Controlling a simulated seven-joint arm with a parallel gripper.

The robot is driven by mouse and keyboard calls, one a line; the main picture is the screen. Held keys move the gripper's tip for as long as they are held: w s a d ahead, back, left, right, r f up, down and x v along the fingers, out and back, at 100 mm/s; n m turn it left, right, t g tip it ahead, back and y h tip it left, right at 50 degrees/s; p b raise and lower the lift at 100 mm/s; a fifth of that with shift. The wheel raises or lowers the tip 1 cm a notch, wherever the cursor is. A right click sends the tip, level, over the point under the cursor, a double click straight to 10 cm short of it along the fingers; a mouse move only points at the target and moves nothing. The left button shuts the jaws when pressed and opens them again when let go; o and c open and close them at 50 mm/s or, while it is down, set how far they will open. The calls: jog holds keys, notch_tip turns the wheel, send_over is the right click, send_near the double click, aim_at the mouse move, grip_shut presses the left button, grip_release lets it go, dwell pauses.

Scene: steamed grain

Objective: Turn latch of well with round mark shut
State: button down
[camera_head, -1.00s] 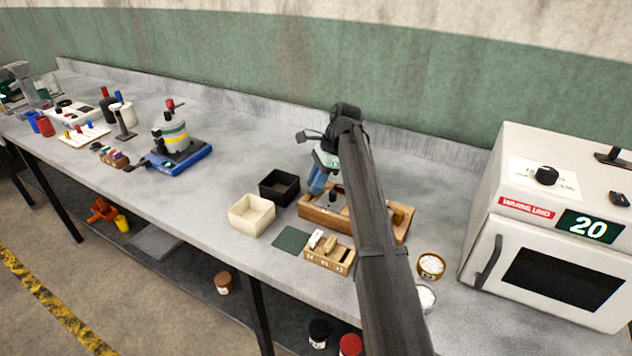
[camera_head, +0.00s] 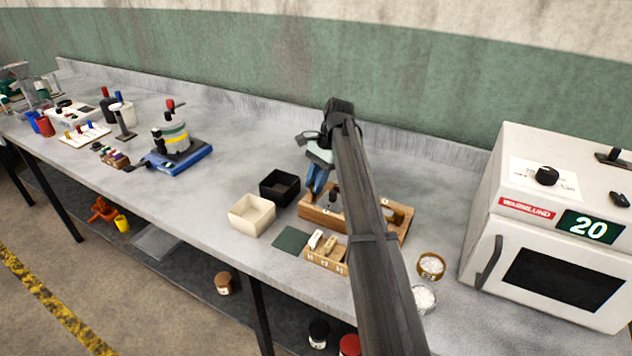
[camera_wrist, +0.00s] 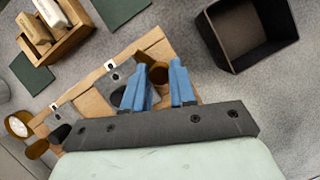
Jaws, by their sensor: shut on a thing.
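The wooden well block (camera_head: 316,217) stands on the bench, partly hidden by my arm in the head view. In the wrist view the block (camera_wrist: 155,43) shows grey plates with small white tags (camera_wrist: 110,66), whose marks are too small to read. A brown round well (camera_wrist: 158,74) shows beyond my fingertips, partly uncovered. My gripper (camera_wrist: 157,84) has its blue fingers down at this end of the block, shut on a latch part that they mostly hide. A dark knob (camera_wrist: 118,97) is beside the left finger. In the head view my gripper (camera_head: 316,186) is at the block's left end.
A black bin (camera_head: 279,187) and a cream bin (camera_head: 251,214) stand left of the block. A green mat (camera_head: 291,239) and a small wooden rack (camera_head: 327,262) lie in front. Bowls of white grain (camera_head: 431,264) and a white oven (camera_head: 560,240) stand right.

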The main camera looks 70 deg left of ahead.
jog(key=shift+a+n+t+h, duration=0.1)
jog(key=shift+n+t+h, duration=0.25)
jog(key=shift+n, duration=0.95)
jog(key=c, duration=0.9)
grip_release()
